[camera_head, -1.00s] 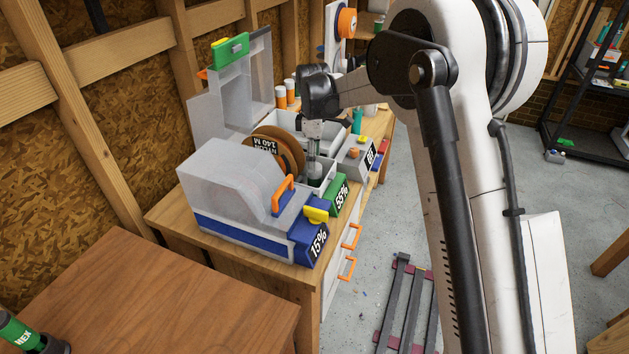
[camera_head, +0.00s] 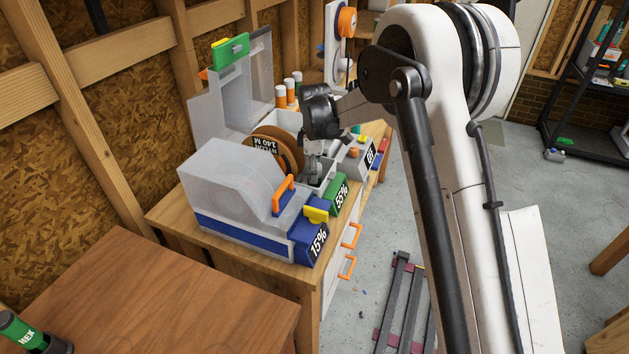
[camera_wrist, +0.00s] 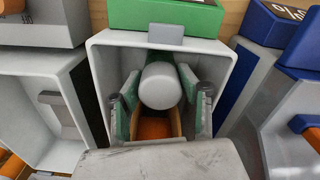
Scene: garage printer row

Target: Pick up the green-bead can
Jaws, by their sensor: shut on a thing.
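A can with a pale grey, round top (camera_wrist: 160,86) stands in the small front compartment of the white box with the green 55% front (camera_head: 338,196). In the wrist view it sits between the two fingers of my gripper (camera_wrist: 162,100), which is shut on it. A little green shows just behind its top, but its contents are mostly hidden. In the head view my gripper (camera_head: 313,168) reaches down into the box, and the can cannot be made out clearly.
The compartment walls (camera_wrist: 222,62) stand close around the fingers. An orange piece (camera_wrist: 154,128) lies low in the compartment. A closed blue 15% box (camera_head: 235,190) stands in front, and a white OFF box (camera_head: 357,152) beyond.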

